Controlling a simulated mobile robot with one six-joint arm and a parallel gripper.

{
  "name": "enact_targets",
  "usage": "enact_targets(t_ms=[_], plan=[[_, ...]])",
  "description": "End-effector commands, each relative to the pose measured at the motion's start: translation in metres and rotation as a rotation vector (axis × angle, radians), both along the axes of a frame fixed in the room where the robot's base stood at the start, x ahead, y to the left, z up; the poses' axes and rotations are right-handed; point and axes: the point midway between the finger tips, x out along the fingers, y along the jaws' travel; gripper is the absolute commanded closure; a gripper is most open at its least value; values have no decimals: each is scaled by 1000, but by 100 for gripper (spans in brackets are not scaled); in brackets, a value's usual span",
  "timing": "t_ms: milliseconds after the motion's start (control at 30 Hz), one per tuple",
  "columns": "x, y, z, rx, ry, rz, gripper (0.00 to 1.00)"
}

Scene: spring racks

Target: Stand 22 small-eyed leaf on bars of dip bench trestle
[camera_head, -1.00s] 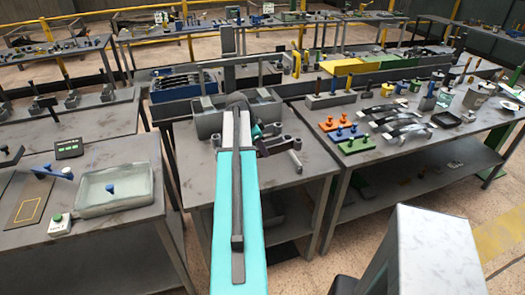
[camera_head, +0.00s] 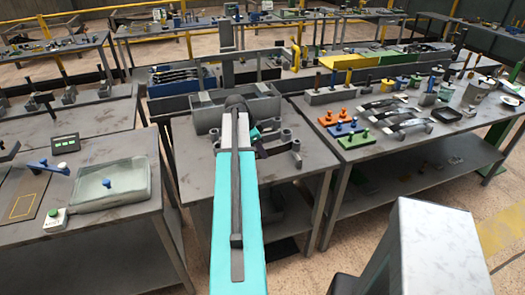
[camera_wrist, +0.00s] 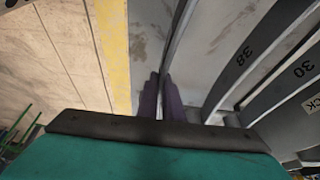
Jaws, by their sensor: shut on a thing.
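In the wrist view my gripper (camera_wrist: 160,97) is shut, its two dark purple fingertips close together. A thin grey curved strip (camera_wrist: 177,42) runs up from the fingertips; its number and eyes cannot be read. Beside it on the right lie grey curved leaves marked 38 (camera_wrist: 240,58) and 30 (camera_wrist: 297,72), apart from the fingers.
The right bench holds several curved grey leaves (camera_head: 403,116), coloured peg blocks (camera_head: 357,140) and a black dish (camera_head: 447,114). A glassy tray (camera_head: 82,199) stands on the left bench. A blue crate (camera_head: 210,82) holds strips behind. Open floor (camera_head: 475,195) lies to the right.

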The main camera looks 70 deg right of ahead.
Motion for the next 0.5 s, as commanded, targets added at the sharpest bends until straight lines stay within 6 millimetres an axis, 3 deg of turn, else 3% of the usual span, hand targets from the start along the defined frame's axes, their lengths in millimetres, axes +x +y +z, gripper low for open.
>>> enact_targets(t_ms=[500], plan=[[-1, -1, -10, -3, 1, -1, 100]])
